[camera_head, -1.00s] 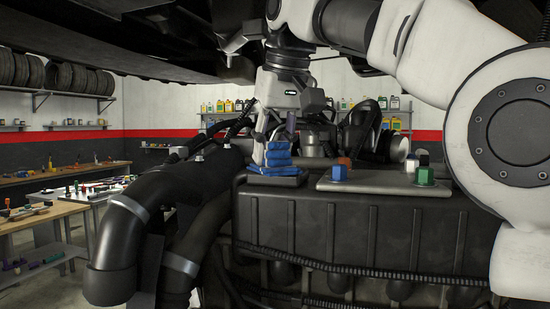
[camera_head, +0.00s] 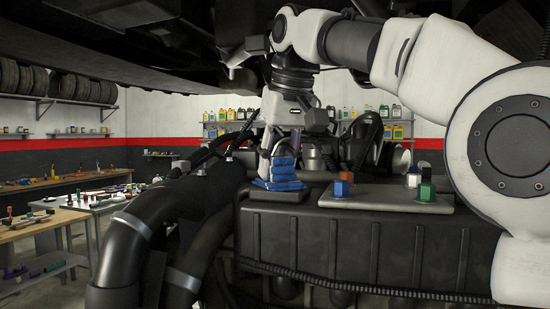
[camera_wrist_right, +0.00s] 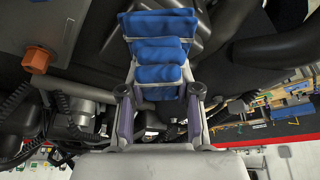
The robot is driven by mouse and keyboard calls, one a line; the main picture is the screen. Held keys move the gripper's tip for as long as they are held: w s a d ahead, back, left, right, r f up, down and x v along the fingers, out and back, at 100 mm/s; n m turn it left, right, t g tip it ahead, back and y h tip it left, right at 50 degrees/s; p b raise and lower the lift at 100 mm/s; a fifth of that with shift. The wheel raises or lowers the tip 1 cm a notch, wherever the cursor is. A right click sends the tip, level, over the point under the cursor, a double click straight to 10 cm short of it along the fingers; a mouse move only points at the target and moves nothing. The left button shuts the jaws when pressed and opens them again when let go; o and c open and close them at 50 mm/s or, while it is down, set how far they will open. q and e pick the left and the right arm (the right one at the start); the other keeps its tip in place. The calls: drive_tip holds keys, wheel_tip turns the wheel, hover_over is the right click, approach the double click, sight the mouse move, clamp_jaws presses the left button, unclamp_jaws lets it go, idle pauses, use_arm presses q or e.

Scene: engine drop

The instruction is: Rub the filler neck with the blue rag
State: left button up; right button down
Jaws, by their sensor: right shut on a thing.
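The blue rag (camera_head: 282,172) is a folded, banded bundle at the left end of the engine top in the head view. It also shows large in the right wrist view (camera_wrist_right: 158,48). My right gripper (camera_head: 283,146) reaches down over it from above and is shut on its upper part. In the wrist view the gripper's fingers (camera_wrist_right: 160,96) meet the rag's near end. A grey metal cylinder, which looks like the filler neck (camera_head: 312,159), stands just behind and right of the rag, apart from it; its lower part is hidden. My left gripper is out of view.
A light plate (camera_head: 385,195) with orange-blue, white and green caps lies right of the rag. Thick black pipes (camera_head: 137,232) run along the left. The vehicle underside (camera_head: 100,40) hangs overhead. Workbenches (camera_head: 60,215) with tools stand farther left.

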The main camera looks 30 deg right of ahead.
drive_tip(key=shift+w+d+p, duration=0.55)
drive_tip(key=shift+d+p, duration=0.15)
drive_tip(key=shift+d, duration=0.05)
drive_tip(key=shift+w+d+r+p, duration=0.1)
drive_tip(key=shift+w+d+p, duration=0.3)
drive_tip(key=shift+p, duration=0.2)
drive_tip(key=shift+w+d, duration=0.1)
drive_tip(key=shift+d, duration=0.05)
drive_tip(key=shift+w+d+p, duration=0.3)
drive_tip(key=shift+p, duration=0.2)
drive_tip(key=shift+w+d, duration=0.1)
drive_tip(key=shift+d, duration=0.05)
drive_tip(key=shift+w+d+f, duration=0.1)
drive_tip(key=shift+d+f, duration=0.05)
drive_tip(key=shift+f, duration=0.05)
wheel_tip(320, 180, up, 3)
drive_tip(key=p, duration=0.3)
drive_tip(key=shift+w+f, duration=0.15)
drive_tip(key=r, duration=0.3)
drive_tip(key=shift+s+r+p, duration=0.2)
drive_tip(key=shift+r+p, duration=0.05)
drive_tip(key=shift+p, duration=0.05)
drive_tip(key=shift+w+r, duration=0.15)
drive_tip(key=shift+r, duration=0.25)
